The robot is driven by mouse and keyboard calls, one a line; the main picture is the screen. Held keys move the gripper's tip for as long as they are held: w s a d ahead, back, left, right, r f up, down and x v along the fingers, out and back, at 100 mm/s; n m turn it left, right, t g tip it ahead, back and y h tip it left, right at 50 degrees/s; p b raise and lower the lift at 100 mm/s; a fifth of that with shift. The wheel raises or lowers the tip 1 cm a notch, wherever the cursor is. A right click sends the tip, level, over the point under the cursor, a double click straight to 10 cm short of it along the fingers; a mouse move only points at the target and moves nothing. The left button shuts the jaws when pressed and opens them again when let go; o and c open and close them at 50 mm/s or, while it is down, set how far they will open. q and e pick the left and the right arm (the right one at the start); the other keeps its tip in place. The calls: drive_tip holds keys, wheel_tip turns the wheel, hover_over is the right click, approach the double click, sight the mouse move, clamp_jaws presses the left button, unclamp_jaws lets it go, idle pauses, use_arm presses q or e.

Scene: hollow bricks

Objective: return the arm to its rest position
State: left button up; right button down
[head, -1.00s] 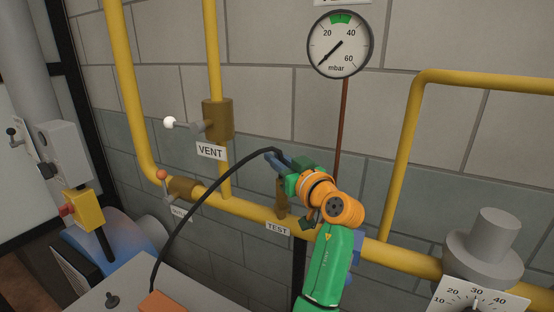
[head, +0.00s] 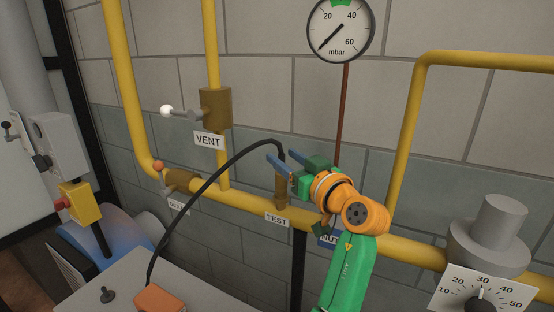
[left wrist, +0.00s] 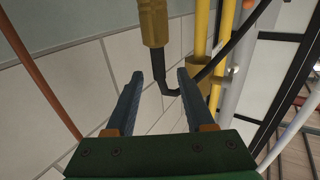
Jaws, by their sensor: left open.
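My left gripper (head: 279,156) is open and empty, its two blue fingers apart near the brass test fitting (head: 281,190) on the yellow pipe. It also shows in the left wrist view (left wrist: 158,78). The black hose (head: 205,185) arcs from an orange box up to the top of the test fitting. In the left wrist view the hose's black elbow (left wrist: 160,75) meets the brass fitting (left wrist: 153,22), just beyond the fingertips and apart from them. My green and orange arm comes up from below. My right gripper is not in view.
Yellow pipes (head: 405,140) run along the block wall. A vent valve (head: 215,108) and an orange-knobbed valve (head: 180,181) are to the left. A round gauge (head: 341,28) hangs above. A grey regulator with a dial (head: 485,290) is at right. The orange box (head: 158,300) sits at the bottom.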

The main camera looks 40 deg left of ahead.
use_arm(q)
drive_tip(key=v, duration=0.3)
drive_tip(key=shift+a, duration=0.1)
